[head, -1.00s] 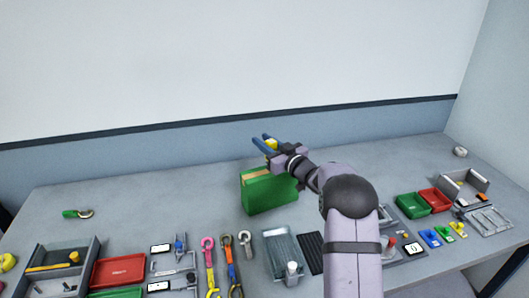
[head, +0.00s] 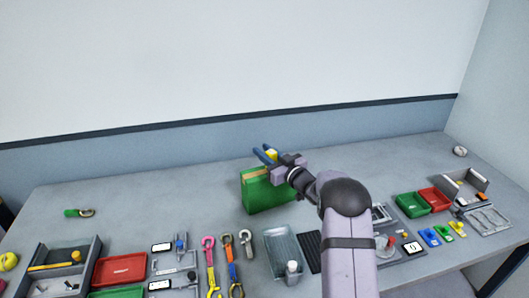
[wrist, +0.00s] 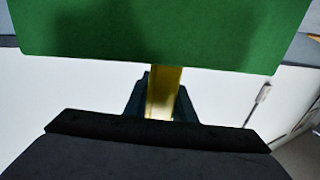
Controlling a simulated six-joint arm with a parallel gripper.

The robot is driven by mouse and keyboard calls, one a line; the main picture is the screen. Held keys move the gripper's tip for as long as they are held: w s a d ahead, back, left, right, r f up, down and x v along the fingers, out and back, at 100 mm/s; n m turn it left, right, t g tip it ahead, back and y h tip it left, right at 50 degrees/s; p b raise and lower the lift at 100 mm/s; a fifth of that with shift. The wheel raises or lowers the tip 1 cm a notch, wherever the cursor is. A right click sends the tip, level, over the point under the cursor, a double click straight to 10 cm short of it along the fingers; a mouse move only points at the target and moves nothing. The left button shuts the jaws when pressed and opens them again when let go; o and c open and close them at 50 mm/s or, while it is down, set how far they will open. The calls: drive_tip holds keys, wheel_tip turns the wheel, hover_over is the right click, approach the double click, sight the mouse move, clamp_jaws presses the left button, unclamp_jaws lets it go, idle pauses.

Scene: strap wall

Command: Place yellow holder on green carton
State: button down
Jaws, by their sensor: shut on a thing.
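The green carton (head: 268,194) stands upright on the table, with a tan strip along its top. My gripper (head: 261,149) has blue fingers and is shut on the small yellow holder (head: 272,155) at the carton's upper edge in the head view. In the wrist view the yellow holder (wrist: 163,92) sits between the dark fingers of my gripper (wrist: 161,100). The green carton (wrist: 160,35) fills the top there, and its edge meets or covers the holder's far end. I cannot tell whether holder and carton touch.
A clear bin (head: 283,250) and hooks and tools lie along the front. Red and green trays stand left and right, including a red tray (head: 120,270) and a green tray (head: 411,203). The table behind and left of the carton is mostly free.

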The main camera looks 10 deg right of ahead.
drive_tip(key=c, duration=1.5)
unclamp_jaws()
drive_tip(key=shift+s+d+r, duration=0.1)
drive_tip(key=shift+s+d, duration=0.15)
drive_tip(key=shift+s, duration=0.25)
drive_tip(key=b+v, duration=0.2)
drive_tip(key=v, duration=0.9)
drive_tip(key=shift+a+b, duration=0.1)
drive_tip(key=shift+b, duration=0.3)
drive_tip(key=shift+w, duration=0.1)
